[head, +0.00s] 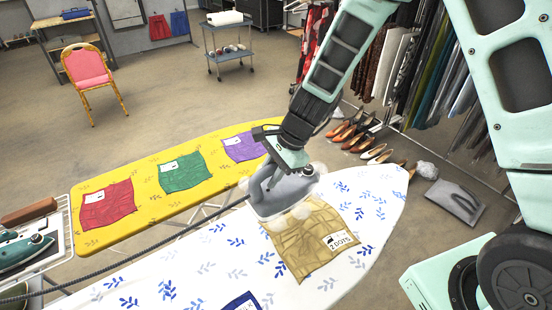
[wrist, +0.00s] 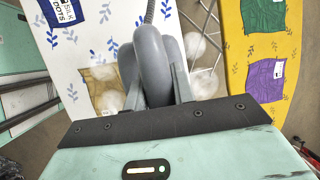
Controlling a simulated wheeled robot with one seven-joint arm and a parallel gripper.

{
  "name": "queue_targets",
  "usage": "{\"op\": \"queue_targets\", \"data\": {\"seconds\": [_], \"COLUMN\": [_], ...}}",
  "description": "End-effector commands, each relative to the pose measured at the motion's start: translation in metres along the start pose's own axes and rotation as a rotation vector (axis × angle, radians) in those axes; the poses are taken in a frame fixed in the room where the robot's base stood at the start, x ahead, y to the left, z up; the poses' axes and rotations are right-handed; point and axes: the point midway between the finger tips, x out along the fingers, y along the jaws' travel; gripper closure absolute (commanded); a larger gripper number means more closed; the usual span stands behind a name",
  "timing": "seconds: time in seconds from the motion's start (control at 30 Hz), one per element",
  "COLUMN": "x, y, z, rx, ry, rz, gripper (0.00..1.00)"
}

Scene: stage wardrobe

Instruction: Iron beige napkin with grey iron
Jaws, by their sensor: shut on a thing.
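The beige napkin (head: 312,240) lies wrinkled on the white ironing board with blue leaf prints (head: 195,268). A white label with dots on it is at its right edge. The grey iron (head: 280,190) is at the napkin's upper left edge, with white steam puffs around it. My gripper (head: 277,165) is shut on the iron's handle, which also shows in the wrist view (wrist: 152,62). The iron's soleplate is hidden, so I cannot tell whether it touches the cloth. In the wrist view the beige napkin (wrist: 98,88) shows partly, left of the iron.
A yellow board (head: 137,185) behind holds red (head: 107,204), green (head: 186,172) and purple (head: 243,147) napkins. A dark blue napkin (head: 243,301) lies at the white board's near edge. A dark cord (head: 165,243) runs left from the iron. A rack at left holds a teal iron (head: 25,250).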

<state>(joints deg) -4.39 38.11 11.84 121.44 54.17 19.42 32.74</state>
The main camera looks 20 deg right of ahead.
Motion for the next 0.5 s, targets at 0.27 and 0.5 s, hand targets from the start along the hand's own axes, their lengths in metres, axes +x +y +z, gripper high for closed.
{"op": "queue_targets", "data": {"seconds": [0.27,0.5], "x": [0.009,0.031], "y": [0.001,0.006], "z": [-0.001,-0.01], "rx": [-0.017,-0.017], "ry": [-0.009,-0.008], "rz": [0.002,0.002], "gripper": [1.0,1.0]}}
